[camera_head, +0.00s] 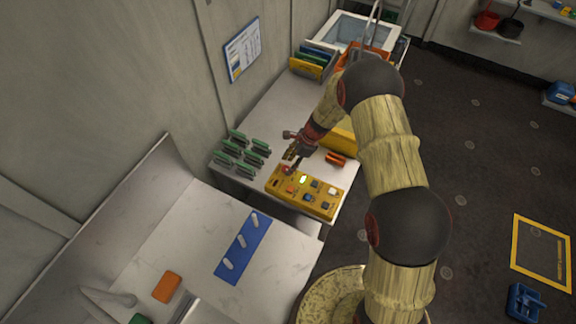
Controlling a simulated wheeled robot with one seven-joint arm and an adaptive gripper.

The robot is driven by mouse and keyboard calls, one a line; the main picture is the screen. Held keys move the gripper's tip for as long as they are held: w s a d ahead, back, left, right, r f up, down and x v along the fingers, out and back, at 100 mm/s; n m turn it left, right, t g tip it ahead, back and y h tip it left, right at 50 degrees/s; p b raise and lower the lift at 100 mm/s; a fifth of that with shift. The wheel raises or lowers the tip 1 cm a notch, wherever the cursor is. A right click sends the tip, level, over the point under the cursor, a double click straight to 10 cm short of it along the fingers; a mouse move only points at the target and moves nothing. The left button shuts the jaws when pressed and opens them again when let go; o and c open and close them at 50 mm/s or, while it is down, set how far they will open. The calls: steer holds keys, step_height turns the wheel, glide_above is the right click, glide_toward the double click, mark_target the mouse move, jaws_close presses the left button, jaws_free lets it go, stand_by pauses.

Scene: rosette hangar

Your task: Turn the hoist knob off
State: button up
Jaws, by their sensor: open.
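A yellow control panel (322,211) lies on the near end of the pale bench. It carries several small controls, among them a red one (287,170) at its far left and a lit pale one (303,179). I cannot tell from their size which control is the hoist knob or how it is turned. My gripper (291,152) is open, just above and behind the panel's far left corner, close to the red control. I cannot tell whether it touches anything. The gripper partly hides the panel's back edge.
Several green-topped items (240,155) stand left of the panel. An orange item (335,159) lies behind it, and file holders (314,62) stand farther back. A nearer counter holds a blue mat (231,267) with white pieces. Dark floor on the right is mostly free.

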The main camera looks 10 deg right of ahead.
steer(key=shift+x, duration=1)
steer(key=shift+c, duration=1.3)
steer(key=c, duration=0.9)
